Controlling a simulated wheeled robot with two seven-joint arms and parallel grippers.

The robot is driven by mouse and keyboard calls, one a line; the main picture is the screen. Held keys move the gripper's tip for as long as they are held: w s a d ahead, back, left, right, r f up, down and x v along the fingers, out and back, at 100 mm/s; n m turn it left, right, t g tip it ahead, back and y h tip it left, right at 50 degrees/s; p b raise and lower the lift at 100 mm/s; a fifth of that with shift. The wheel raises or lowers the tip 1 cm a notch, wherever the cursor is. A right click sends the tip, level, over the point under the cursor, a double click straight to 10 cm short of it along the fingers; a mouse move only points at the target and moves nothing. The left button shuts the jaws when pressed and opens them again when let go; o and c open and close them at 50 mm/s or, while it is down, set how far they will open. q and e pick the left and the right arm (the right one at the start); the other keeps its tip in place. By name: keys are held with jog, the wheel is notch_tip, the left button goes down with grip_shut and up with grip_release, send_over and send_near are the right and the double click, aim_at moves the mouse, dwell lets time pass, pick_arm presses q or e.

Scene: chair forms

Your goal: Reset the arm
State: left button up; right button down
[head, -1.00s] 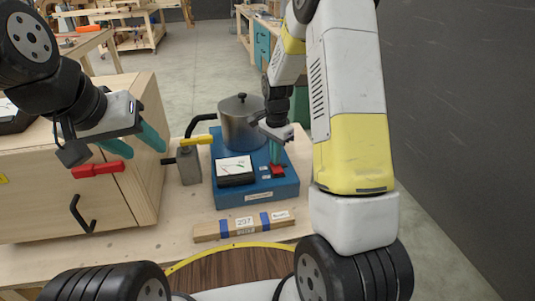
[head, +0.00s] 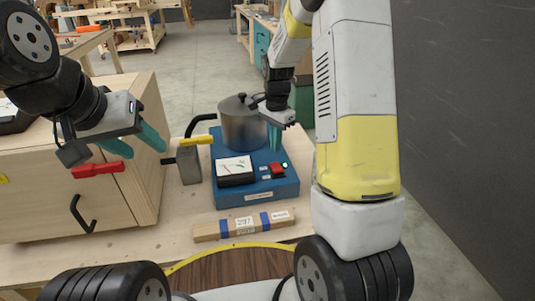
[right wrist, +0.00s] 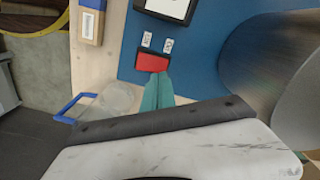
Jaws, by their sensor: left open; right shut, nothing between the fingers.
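My left gripper (head: 146,150) is open and empty in the head view, in front of the wooden cabinet (head: 125,200) at the left. My right gripper (head: 275,148) is shut on nothing, its teal fingers together. It is above the blue machine base (head: 230,192), close behind the red switch (head: 275,169).
A metal pot (head: 241,125) stands on the blue base behind a dial meter (head: 235,170). A grey block with a yellow handle (head: 189,165) stands left of the base. A labelled wooden block (head: 243,226) lies in front. A dark wall is at the right.

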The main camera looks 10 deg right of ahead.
jog(key=shift+r, duration=0.75)
jog(key=s+a+r+n+t+y, duration=0.1)
jog(key=s+r+n+t, duration=0.2)
jog(key=s+r+n, duration=0.3)
jog(key=s+a+r+n+t+y, duration=0.1)
jog(key=s+r+n+t, duration=0.2)
jog(key=s+r, duration=0.9)
jog(key=s+n, duration=0.3)
jog(key=s, duration=0.3)
jog(key=shift+r, duration=0.2)
jog(key=shift+s+a, duration=0.1)
jog(key=shift+s, duration=0.05)
